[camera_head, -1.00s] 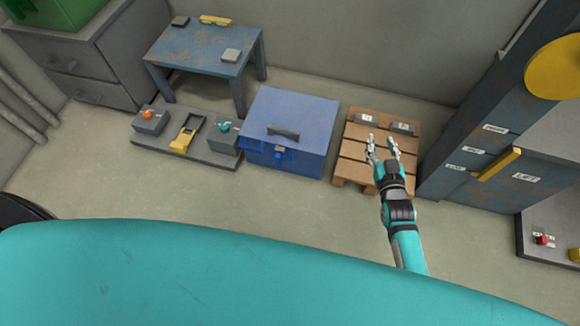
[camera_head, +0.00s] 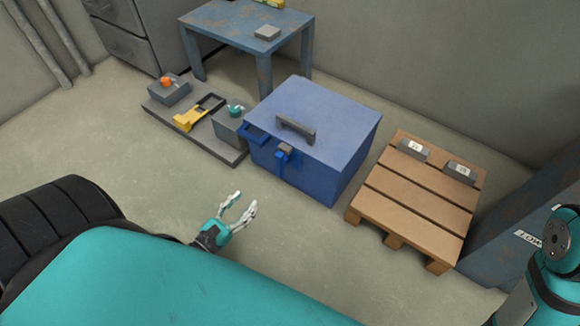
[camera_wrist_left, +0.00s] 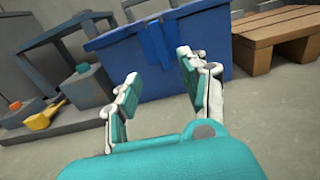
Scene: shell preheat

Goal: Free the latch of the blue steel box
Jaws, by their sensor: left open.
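The blue steel box (camera_head: 325,125) stands on the floor with its lid down and a dark handle on top. Its latch (camera_head: 283,153) is on the front face, near the lid's edge. In the left wrist view the box (camera_wrist_left: 190,35) is straight ahead, with a blue vertical latch strap (camera_wrist_left: 158,45) on its front. My left gripper (camera_head: 243,210) is open and empty, in front of the box and apart from it. Its two fingers (camera_wrist_left: 155,85) point toward the box front in the wrist view. My right gripper is not seen; only a teal arm part shows at the lower right.
Left of the box is a grey platform (camera_head: 235,155) with a yellow-handled device (camera_head: 190,118), an orange-knobbed block (camera_head: 168,90) and a teal-knobbed block (camera_head: 229,122). A wooden pallet (camera_head: 420,187) with two grey blocks is at right. A blue table (camera_head: 235,22) stands behind. Floor before the box is clear.

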